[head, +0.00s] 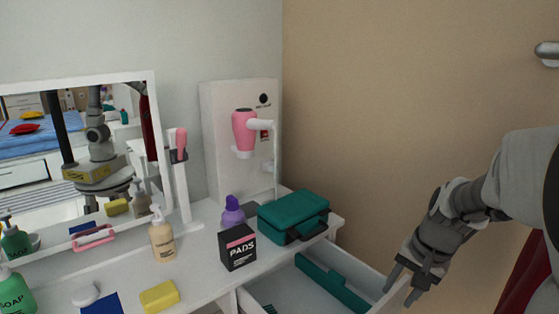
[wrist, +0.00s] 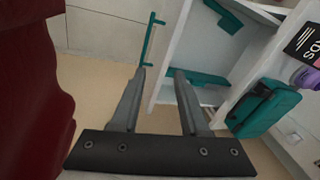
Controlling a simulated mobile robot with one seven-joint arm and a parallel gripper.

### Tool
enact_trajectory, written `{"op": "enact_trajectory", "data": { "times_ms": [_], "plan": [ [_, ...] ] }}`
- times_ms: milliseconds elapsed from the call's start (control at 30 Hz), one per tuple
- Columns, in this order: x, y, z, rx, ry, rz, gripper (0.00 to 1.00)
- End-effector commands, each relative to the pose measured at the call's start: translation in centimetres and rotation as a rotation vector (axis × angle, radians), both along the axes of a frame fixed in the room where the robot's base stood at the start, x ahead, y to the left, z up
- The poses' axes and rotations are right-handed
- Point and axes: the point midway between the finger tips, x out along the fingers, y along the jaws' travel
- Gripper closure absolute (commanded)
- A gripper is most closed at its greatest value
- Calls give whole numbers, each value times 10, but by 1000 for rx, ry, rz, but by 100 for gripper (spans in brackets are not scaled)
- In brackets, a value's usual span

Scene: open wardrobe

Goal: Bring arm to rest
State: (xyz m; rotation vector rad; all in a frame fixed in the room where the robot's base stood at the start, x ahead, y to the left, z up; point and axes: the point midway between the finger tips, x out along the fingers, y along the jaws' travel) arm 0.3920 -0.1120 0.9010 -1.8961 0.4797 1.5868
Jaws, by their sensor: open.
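My gripper (head: 405,284) is at the lower right of the head view, beside the right side of an open white drawer (head: 286,291). Its two fingers are apart with nothing between them. In the wrist view my gripper (wrist: 160,75) also shows open and empty, with the teal handle (wrist: 150,38) of the drawer just beyond the left fingertip. I cannot tell whether the fingertip touches the handle. The arm reaches in from the right edge of the head view.
A teal case (head: 293,213), a black PADS box (head: 238,247), a lotion bottle (head: 162,238) and a yellow sponge (head: 159,296) stand on the white dresser. A mirror (head: 75,160) is behind. A dark red cloth (wrist: 35,90) hangs close at left in the wrist view.

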Motion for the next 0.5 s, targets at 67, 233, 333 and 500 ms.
{"op": "enact_trajectory", "data": {
  "times_ms": [67,233,333,500],
  "plan": [
    [-12,20,21,-26,-39,80,55],
    [-43,54,52,-89,-109,237,55],
    [-64,72,67,-134,-150,328,55],
    [-98,94,82,-216,-215,468,55]
  ]
}}
